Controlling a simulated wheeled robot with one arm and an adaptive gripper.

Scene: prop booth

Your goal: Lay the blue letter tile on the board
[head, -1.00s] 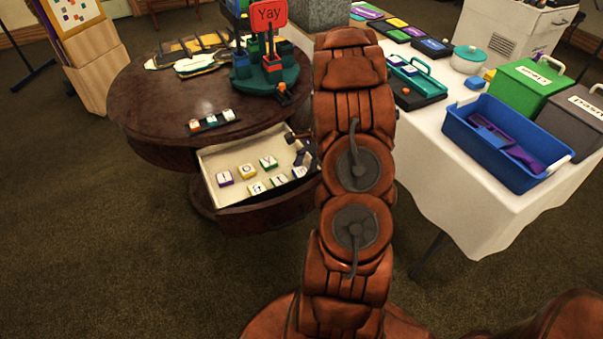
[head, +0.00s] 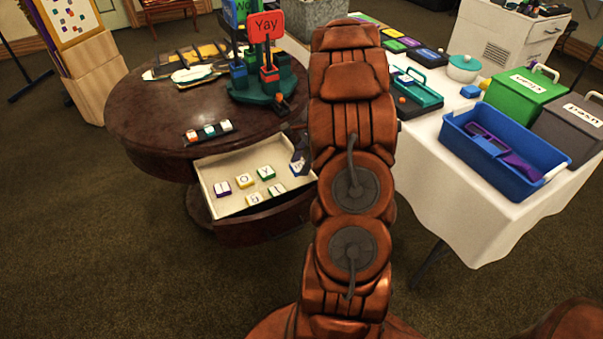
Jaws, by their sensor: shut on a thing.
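The blue letter tile (head: 296,169) shows at the right end of the pale open drawer (head: 223,209), partly hidden by my arm. My gripper (head: 300,156) is mostly hidden behind my arm; a dark finger shows just above the tile. It is shut on the blue tile, which looks slightly raised. Several other letter tiles lie in the drawer, among them a purple one (head: 223,188) and a green one (head: 265,173). A small dark board (head: 190,136) carrying several letter tiles lies on the round table above the drawer.
A white-clothed table (head: 447,190) at right holds a blue bin (head: 521,184) and lidded boxes. Bare tabletop surrounds the dark board.

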